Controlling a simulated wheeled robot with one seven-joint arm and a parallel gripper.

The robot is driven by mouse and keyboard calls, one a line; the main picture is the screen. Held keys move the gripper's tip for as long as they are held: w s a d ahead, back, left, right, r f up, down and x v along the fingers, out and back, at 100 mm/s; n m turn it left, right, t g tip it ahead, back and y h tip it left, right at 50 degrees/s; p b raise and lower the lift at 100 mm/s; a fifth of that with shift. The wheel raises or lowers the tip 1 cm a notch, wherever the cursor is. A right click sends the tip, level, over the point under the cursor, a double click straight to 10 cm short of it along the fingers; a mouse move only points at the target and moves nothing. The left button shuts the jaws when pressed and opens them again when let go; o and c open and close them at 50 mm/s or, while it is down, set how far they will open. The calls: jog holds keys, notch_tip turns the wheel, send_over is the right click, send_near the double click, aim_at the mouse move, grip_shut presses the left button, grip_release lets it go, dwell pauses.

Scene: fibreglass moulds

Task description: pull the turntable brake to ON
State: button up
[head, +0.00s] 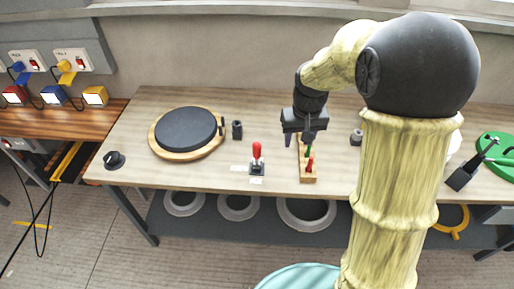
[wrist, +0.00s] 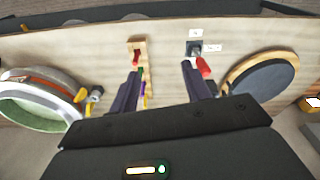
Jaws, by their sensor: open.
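The turntable (head: 187,128), a dark disc on a round wooden base, sits on the left part of the bench; it also shows at the right of the wrist view (wrist: 262,80). A red-handled lever (head: 257,151), seemingly the brake, stands on a small black base right of the turntable, with white labels too small to read. In the wrist view its red grip (wrist: 204,66) shows beside the right finger; I cannot tell if they touch. My gripper (head: 305,138) is open and empty, pointing down to the right of the lever, over the tool rack.
A wooden rack (head: 308,178) with red- and green-handled tools lies under my gripper. A small dark cylinder (head: 237,130) stands behind the lever, and a black knob (head: 114,160) is at the bench's left end. The front strip between knob and lever is clear.

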jog(key=w+a+n, duration=0.1)
jog(key=w+a, duration=0.5)
jog(key=w, duration=0.2)
jog(key=n+g, duration=0.1)
send_over(257, 143)
jog(key=shift+s+b, duration=0.15)
jog(key=shift+b, duration=0.15)
notch_tip(257, 143, down, 18)
jog(key=shift+r+p, duration=0.25)
jog(key=shift+p, duration=0.95)
jog(key=shift+c, duration=0.2)
grip_shut()
